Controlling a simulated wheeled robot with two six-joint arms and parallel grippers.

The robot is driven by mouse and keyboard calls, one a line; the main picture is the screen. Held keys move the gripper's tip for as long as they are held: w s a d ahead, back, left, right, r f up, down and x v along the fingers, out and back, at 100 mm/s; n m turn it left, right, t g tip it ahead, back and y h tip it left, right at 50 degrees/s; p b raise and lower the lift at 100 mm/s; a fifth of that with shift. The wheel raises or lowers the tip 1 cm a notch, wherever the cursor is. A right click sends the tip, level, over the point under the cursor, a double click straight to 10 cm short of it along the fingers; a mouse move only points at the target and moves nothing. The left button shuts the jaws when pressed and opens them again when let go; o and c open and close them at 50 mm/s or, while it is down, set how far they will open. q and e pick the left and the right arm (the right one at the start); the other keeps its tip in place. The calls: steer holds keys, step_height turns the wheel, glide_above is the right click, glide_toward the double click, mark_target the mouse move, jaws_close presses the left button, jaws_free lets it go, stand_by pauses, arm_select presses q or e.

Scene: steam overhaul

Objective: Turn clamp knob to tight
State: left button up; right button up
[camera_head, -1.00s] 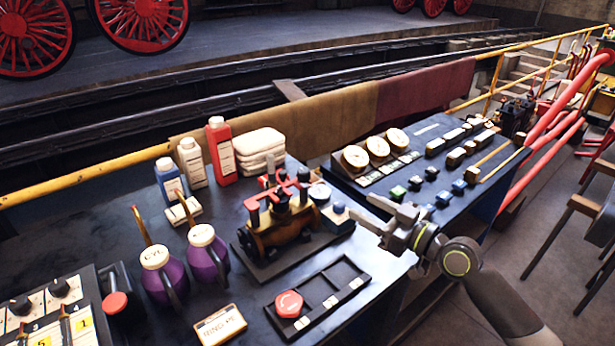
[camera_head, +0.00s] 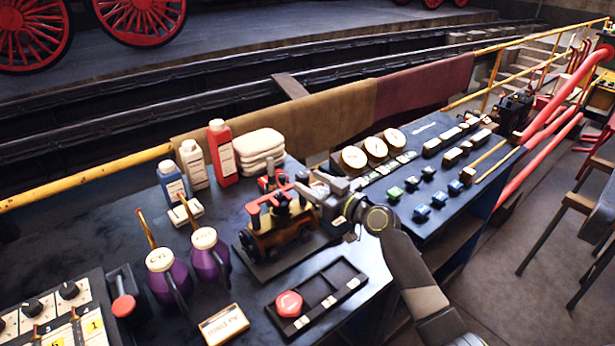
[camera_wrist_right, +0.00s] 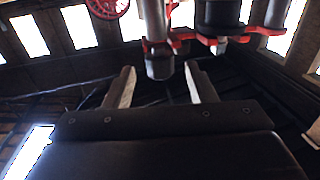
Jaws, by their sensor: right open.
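A small brass and dark fixture with red clamp parts (camera_head: 275,203) stands on a dark base on the bench in the head view. My right gripper (camera_head: 306,186) is at its right side, close to the red parts; I cannot tell there whether they touch. In the right wrist view, my right gripper (camera_wrist_right: 158,88) has its two fingers apart. A grey faceted knob-like end (camera_wrist_right: 159,67) hangs between and just beyond the fingertips, below red parts (camera_wrist_right: 185,38). I cannot tell for certain that it is the clamp knob, nor its setting. My left gripper is not in view.
Purple oil cans (camera_head: 209,258), bottles (camera_head: 221,153) and folded cloths (camera_head: 258,146) stand around the fixture. A dark tray (camera_head: 336,278) with a red round button lies in front. A gauge panel (camera_head: 405,150) is to the right.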

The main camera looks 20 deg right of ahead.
mark_target(303, 180)
steer(key=shift+x, duration=1)
steer(key=shift+c, duration=0.4)
steer(key=c, duration=0.9)
steer(key=shift+r+m+t+h+p, duration=0.15)
steer(key=shift+m+t+h+p, duration=0.3)
steer(key=shift+p, duration=0.65)
steer(key=m+h+p, duration=0.1)
steer(key=h+p, duration=0.1)
steer(key=p, duration=0.2)
steer(key=m+t+h+p, duration=0.1)
steer(key=m+h+p, duration=0.1)
steer(key=h+p, duration=0.1)
steer(key=m+h+p, duration=0.1)
steer(key=h+p, duration=0.1)
steer(key=p, duration=0.4)
steer(key=shift+a+r+m+h, duration=0.25)
steer(key=shift+a+r+m, duration=0.05)
steer(key=shift+a+m, duration=0.1)
steer(key=shift+f+m+t+h+p, duration=0.1)
steer(key=shift+m+t+h+p, duration=0.15)
steer(key=shift+h+p, duration=0.15)
steer(key=shift+f+h, duration=0.1)
steer(key=shift+h, duration=0.2)
steer(key=shift+f+m+h, duration=0.1)
steer(key=shift+m+h, duration=0.4)
steer(key=shift+h, duration=0.1)
steer(key=shift+a+m+h+b, duration=0.1)
steer(key=shift+m+h+b, duration=0.2)
steer(key=shift+h, duration=0.2)
